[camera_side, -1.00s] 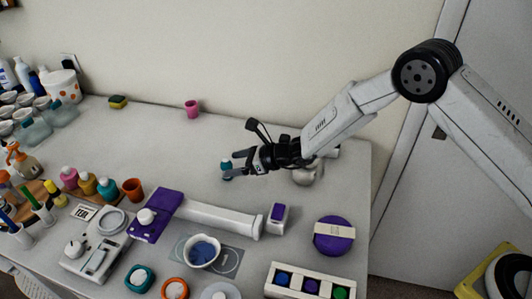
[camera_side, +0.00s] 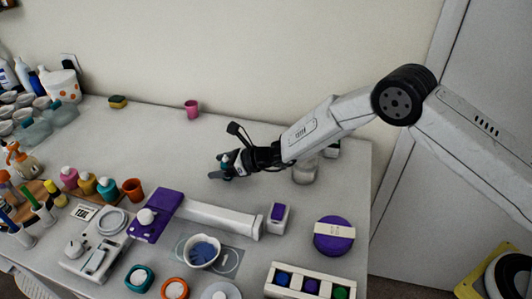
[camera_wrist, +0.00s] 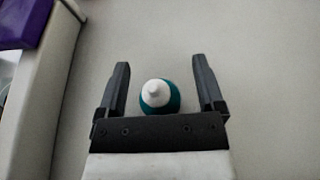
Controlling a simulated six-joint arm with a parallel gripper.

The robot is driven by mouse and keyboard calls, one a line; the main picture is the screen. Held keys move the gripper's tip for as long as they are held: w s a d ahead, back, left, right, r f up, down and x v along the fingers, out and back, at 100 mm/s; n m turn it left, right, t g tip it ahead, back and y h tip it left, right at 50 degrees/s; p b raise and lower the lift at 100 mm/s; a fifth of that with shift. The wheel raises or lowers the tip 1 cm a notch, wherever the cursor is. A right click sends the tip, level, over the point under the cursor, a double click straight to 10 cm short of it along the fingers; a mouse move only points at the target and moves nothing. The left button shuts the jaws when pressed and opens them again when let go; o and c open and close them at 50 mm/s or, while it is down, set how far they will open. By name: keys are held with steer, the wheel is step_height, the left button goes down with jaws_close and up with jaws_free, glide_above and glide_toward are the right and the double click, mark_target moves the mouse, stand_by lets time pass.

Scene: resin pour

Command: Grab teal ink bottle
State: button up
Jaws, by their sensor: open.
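A teal bottle with a white cap (camera_wrist: 157,95) stands on the grey table, seen from above in the wrist view. My gripper (camera_wrist: 160,65) is open, with one finger on each side of the bottle and a visible gap on both sides. In the side view my gripper (camera_side: 221,168) is low over the middle of the table and hides most of this bottle. Another teal bottle (camera_side: 106,189) stands at the left, beside a yellow and a pink one.
A card reading TEAL (camera_side: 84,212) lies at the left. A pink cup (camera_side: 192,109) stands behind. The table behind my gripper is mostly clear.

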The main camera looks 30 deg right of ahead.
stand_by(0.5)
jaws_close()
steer(key=shift+r, duration=0.1)
steer(key=shift+r, duration=0.7)
steer(key=s+d+r, duration=0.5)
steer(key=s+r, duration=0.6)
steer(key=s, duration=0.2)
steer(key=shift+r, duration=0.25)
